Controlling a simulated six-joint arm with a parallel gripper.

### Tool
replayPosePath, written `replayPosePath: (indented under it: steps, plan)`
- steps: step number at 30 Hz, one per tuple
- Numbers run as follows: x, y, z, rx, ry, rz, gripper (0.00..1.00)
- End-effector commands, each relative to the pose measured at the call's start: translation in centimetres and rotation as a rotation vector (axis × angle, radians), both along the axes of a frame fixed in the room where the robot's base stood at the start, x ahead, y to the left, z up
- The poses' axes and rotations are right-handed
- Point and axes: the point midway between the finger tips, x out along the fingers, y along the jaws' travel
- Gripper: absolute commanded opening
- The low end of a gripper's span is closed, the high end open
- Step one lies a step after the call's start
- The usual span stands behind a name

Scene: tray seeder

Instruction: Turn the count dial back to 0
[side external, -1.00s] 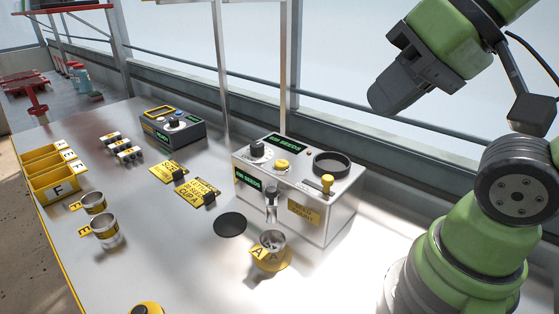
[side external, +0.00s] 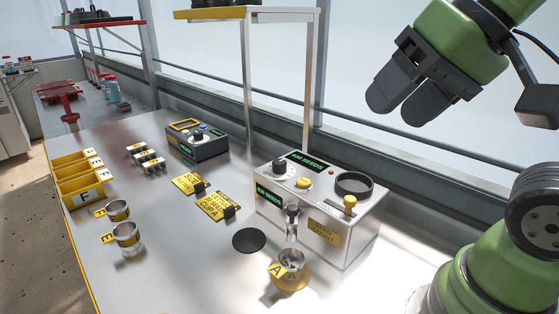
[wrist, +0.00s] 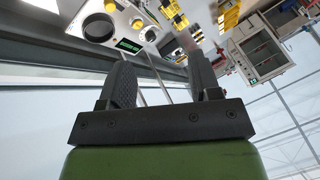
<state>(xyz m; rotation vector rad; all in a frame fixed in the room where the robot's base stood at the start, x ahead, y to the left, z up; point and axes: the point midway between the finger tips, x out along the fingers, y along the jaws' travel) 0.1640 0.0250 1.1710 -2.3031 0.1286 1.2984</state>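The white seeder box (side external: 332,243) stands on the bench, with green "SEEDS" displays whose numbers are too small to read surely. A black knob on a white round scale (side external: 280,168), which looks like the count dial, sits at its top left; its setting is not legible. A yellow knob (side external: 304,183) is beside it. My gripper (side external: 392,108) is high above and to the right of the box, apart from everything. In the wrist view its two fingers (wrist: 163,85) are spread with nothing between them, and the box's green display (wrist: 130,46) shows beyond.
A black hopper ring (side external: 354,185) and yellow lever (side external: 350,203) rise from the box's top right. Cup A (side external: 290,262) stands before it, near a black disc (side external: 249,240). A dark control box (side external: 198,146) is farther back. A post (side external: 313,80) rises behind the seeder.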

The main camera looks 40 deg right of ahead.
Motion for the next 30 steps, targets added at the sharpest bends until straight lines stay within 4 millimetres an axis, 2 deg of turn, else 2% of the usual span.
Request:
replayPosePath:
  steps: [6,11,16,21,27,30]
  plan:
    - [7.1,-1.0,2.0,0.075,0.182,-0.212,0.59]
    - [12.8,-2.2,1.5,0.118,0.310,-0.404,0.59]
    - [18.4,-3.6,-1.1,0.151,0.433,-0.627,0.59]
    - [22.7,-5.0,-5.3,0.169,0.532,-0.857,0.59]
    - [25.1,-6.1,-9.3,0.178,0.592,-1.047,0.59]
    - [25.5,-6.3,-10.2,0.181,0.603,-1.089,0.59]
